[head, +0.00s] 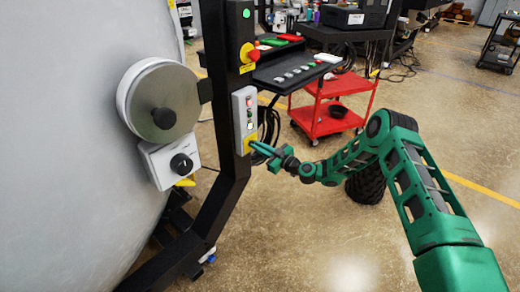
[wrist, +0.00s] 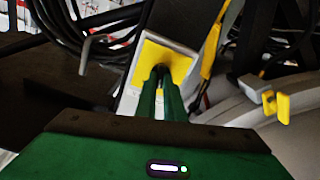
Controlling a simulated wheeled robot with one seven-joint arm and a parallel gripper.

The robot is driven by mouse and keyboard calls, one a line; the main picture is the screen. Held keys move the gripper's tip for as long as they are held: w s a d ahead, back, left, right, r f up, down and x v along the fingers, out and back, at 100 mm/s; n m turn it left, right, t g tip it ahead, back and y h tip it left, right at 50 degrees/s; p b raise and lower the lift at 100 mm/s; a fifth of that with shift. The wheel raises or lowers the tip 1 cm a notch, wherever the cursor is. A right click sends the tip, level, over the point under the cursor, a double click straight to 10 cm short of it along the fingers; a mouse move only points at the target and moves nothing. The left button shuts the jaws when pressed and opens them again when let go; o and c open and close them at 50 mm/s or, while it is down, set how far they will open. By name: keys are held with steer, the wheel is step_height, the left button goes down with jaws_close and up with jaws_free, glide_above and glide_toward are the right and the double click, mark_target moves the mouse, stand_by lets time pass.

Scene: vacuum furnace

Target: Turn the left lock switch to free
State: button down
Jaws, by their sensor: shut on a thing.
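A grey control box (head: 244,112) with small buttons is fixed to the black post. At its lower end is a yellow plate (head: 247,148), which carries the lock switch my fingers hold. My green gripper (head: 254,145) reaches it from the right. In the wrist view, my gripper (wrist: 160,73) has its two fingers close together over the middle of the yellow plate (wrist: 182,63), shut on the switch. The fingers hide the switch, so its setting cannot be read.
A red emergency button (head: 253,55) sits higher on the black post (head: 232,170). The furnace wall (head: 60,120) with a black knob (head: 181,164) stands to the left. A red cart (head: 330,108) stands behind. The floor on the right is open.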

steer(key=shift+w+d+m, duration=0.1)
steer(key=shift+w+m, duration=0.05)
steer(key=shift+m, duration=2)
steer(key=shift+w+m, duration=0.1)
steer(key=shift+m, duration=2.05)
steer(key=c, duration=1.9)
jaws_free()
steer(key=shift+o, duration=0.2)
steer(key=v, duration=1)
steer(key=shift+s+d, duration=0.2)
steer(key=shift+d, duration=0.1)
